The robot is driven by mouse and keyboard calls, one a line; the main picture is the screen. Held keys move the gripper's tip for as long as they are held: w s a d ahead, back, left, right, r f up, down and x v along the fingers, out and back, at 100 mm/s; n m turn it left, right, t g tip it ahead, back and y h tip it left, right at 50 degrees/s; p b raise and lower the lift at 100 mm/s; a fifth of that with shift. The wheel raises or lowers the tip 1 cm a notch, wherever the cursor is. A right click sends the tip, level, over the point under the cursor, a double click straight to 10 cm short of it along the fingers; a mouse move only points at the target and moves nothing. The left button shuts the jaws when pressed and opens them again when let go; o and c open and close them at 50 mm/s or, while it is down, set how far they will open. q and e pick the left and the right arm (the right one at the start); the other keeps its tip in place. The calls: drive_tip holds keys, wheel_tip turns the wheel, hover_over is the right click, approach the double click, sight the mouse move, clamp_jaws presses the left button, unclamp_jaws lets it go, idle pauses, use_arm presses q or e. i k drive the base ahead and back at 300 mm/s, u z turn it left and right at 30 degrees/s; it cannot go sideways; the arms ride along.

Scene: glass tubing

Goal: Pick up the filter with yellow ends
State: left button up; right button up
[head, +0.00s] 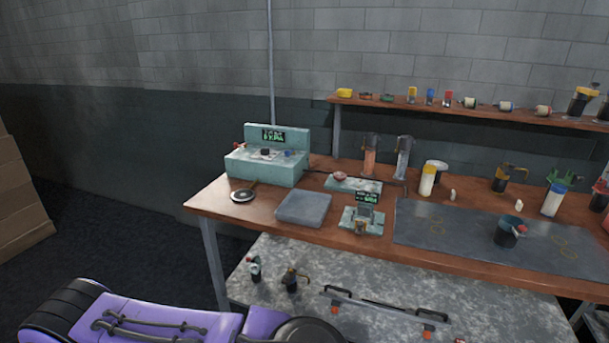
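A pale cylinder with a yellow top (427,180) stands upright on the wooden workbench (215,201), right of the middle. On the wall shelf (388,100), a small yellow piece (344,92) lies at the left end and a small yellow-topped piece (412,95) stands further right. They are too small for me to tell which has two yellow ends. Neither of my grippers is in view.
A teal machine (265,165), a grey slab (304,208), a small teal device (362,219) and two tall clear tubes stand on the bench. A dark mat (460,235) holds a dark cup (510,231). A white blue-topped cylinder (553,200) stands at right. A grey lower shelf (330,265) holds several items.

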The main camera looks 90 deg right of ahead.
sight(429, 170)
drive_tip(key=i, duration=0.8)
drive_tip(key=z, duration=2.95)
